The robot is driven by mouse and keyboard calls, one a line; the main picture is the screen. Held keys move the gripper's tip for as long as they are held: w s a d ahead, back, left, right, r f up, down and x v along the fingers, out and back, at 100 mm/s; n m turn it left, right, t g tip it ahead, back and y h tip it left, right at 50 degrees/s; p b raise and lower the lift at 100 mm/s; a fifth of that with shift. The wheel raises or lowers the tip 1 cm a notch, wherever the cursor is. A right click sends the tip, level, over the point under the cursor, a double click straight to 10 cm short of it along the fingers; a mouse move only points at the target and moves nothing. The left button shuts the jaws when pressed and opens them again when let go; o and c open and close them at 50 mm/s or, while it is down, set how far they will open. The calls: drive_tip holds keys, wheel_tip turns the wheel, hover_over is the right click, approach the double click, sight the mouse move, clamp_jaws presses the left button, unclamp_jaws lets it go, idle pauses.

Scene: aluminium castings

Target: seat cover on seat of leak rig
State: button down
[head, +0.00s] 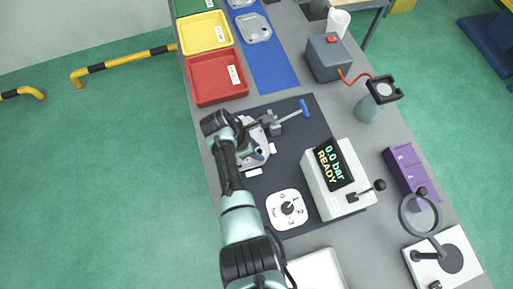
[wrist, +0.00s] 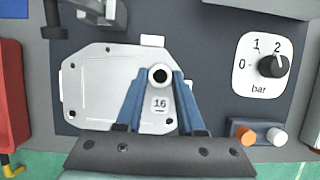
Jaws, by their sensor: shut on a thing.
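The cover (wrist: 95,85) is a silver plate with cut corners, small dark holes, a round boss and a "16" label. My gripper (wrist: 160,82) is shut on the cover around its boss, between two blue fingers. In the head view the cover (head: 262,151) shows partly behind my wrist, on or just above the leak rig's dark base (head: 290,131). The seat is hidden under the cover, and I cannot tell whether they touch. The rig's clamp (head: 274,122), with a blue handle, stands beside the cover's far edge. The rig display (head: 333,164) reads 0.0 bar, READY.
A pressure dial (head: 287,209) and the display box lie right of my arm. A red bin (head: 217,77) and yellow bin (head: 205,33) stand beyond.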

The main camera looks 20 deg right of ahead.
drive_tip(key=shift+f+b, duration=0.7)
drive_tip(key=shift+f, duration=0.15)
drive_tip(key=c, duration=0.6)
unclamp_jaws()
drive_tip(key=shift+o, duration=0.8)
drive_tip(key=v, duration=1.3)
drive_tip(key=shift+d, duration=0.1)
